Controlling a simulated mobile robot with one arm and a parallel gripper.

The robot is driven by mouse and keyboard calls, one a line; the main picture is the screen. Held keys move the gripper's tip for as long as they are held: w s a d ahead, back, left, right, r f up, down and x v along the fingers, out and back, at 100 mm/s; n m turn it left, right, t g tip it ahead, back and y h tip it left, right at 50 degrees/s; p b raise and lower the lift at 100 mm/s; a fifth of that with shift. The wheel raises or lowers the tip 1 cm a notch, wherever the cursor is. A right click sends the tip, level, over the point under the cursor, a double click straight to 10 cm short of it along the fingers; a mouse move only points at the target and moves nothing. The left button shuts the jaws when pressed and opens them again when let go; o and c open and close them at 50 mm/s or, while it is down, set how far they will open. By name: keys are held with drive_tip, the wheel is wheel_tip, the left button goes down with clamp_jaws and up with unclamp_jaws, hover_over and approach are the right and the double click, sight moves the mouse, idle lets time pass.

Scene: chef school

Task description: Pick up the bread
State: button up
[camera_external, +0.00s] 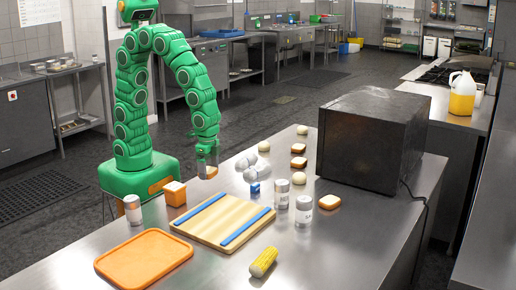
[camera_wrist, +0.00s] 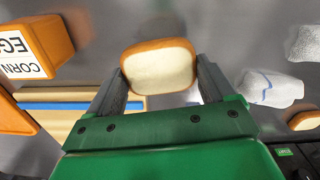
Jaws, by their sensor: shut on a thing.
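A slice of bread (camera_wrist: 158,66) with a pale face and brown crust sits between the two fingers of my gripper (camera_wrist: 158,85) in the wrist view. The fingers touch it at both sides. In the external view my gripper (camera_external: 208,160) points down near the counter's left edge, and the held bread (camera_external: 211,173) shows small at its tips. I cannot tell how far it is above the counter. Another bread slice (camera_external: 330,201) lies on the counter in front of the dark box, and brown-topped slices (camera_external: 298,162) lie farther back.
A cutting board (camera_external: 215,215) with blue strips, an orange tray (camera_external: 145,260), corn (camera_external: 263,262) and an orange box (camera_external: 175,193) are on the counter. Cans (camera_external: 303,211), a blue cube (camera_external: 254,188) and pale lumps (camera_external: 248,163) stand nearby. A large dark box (camera_external: 365,140) blocks the right.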

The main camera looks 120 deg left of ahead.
drive_tip(key=s+r, duration=0.1)
drive_tip(key=r, duration=0.1)
drive_tip(key=s+r, duration=0.2)
drive_tip(key=shift+s, duration=0.15)
drive_tip(key=s+r, duration=0.4)
drive_tip(key=s, duration=0.4)
drive_tip(key=m, duration=0.2)
hover_over(241, 212)
drive_tip(key=s, duration=0.1)
wheel_tip(241, 212, down, 7)
drive_tip(key=shift+r, duration=0.15)
drive_tip(key=shift+w+f, duration=0.65)
drive_tip(key=shift+f, duration=1.6)
drive_tip(key=shift+f, duration=0.1)
drive_tip(key=o, duration=0.8)
